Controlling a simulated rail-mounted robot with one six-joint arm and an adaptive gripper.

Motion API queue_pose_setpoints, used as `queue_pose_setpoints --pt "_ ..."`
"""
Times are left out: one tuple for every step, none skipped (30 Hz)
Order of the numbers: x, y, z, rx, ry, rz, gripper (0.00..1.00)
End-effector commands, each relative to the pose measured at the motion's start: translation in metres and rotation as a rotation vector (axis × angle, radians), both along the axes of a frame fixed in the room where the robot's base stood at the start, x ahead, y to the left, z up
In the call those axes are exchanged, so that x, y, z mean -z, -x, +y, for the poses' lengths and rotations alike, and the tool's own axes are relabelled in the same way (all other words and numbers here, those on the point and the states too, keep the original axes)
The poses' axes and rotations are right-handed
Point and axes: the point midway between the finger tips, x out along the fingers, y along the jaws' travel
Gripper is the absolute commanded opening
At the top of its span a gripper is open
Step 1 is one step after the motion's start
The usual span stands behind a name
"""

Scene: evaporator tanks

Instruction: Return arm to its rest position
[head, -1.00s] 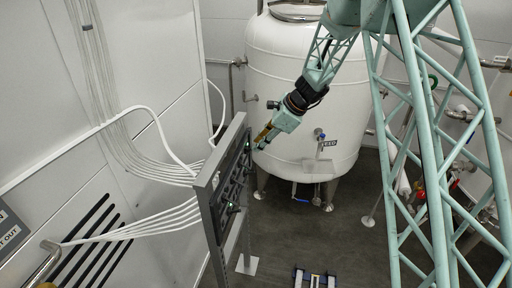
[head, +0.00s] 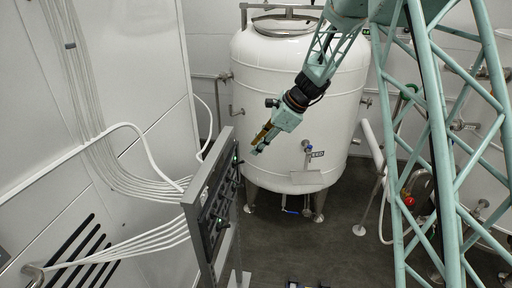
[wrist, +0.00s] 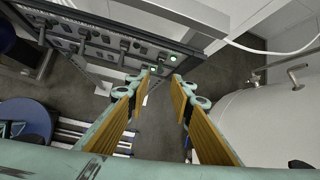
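My gripper (head: 257,146) is at the end of my teal lattice arm, pointing down and left in the head view. It hangs in the air in front of the white tank (head: 300,110) and just right of the grey control panel (head: 222,190). In the wrist view the two ochre-padded fingers (wrist: 162,85) are spread apart with nothing between them. The floor and the panel show beyond the fingertips.
The panel, with green lights, also shows at the top left of the wrist view (wrist: 100,45). The tank (wrist: 265,120) is at the right there. White hoses (head: 150,215) run from the left wall to the panel. Red-handled valves (head: 408,200) are at the right. Dark floor (head: 345,250) lies open in front.

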Motion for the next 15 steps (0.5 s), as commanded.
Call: queue_pose_setpoints --pt "0.000 0.000 0.000 0.000 0.000 0.000 0.21" --pt "0.000 0.000 0.000 0.000 0.000 0.000 0.21" --pt "0.000 0.000 0.000 0.000 0.000 0.000 0.21" --pt "0.000 0.000 0.000 0.000 0.000 0.000 0.21" --pt "0.000 0.000 0.000 0.000 0.000 0.000 0.21" --pt "0.000 0.000 0.000 0.000 0.000 0.000 0.21" --pt "0.000 0.000 0.000 0.000 0.000 0.000 0.21" --pt "0.000 0.000 0.000 0.000 0.000 0.000 0.21" --pt "-0.001 0.001 0.000 -0.003 0.001 -0.003 0.21" --pt "-0.002 0.002 0.000 -0.007 0.003 -0.004 0.21" --pt "-0.003 0.003 -0.001 -0.011 0.005 -0.007 0.21" --pt "-0.004 0.005 -0.001 -0.016 0.007 -0.010 0.21" --pt "-0.006 0.007 -0.002 -0.022 0.009 -0.014 0.21" --pt "-0.008 0.008 -0.002 -0.027 0.012 -0.018 0.21" --pt "-0.012 0.011 -0.003 -0.037 0.016 -0.024 0.21"
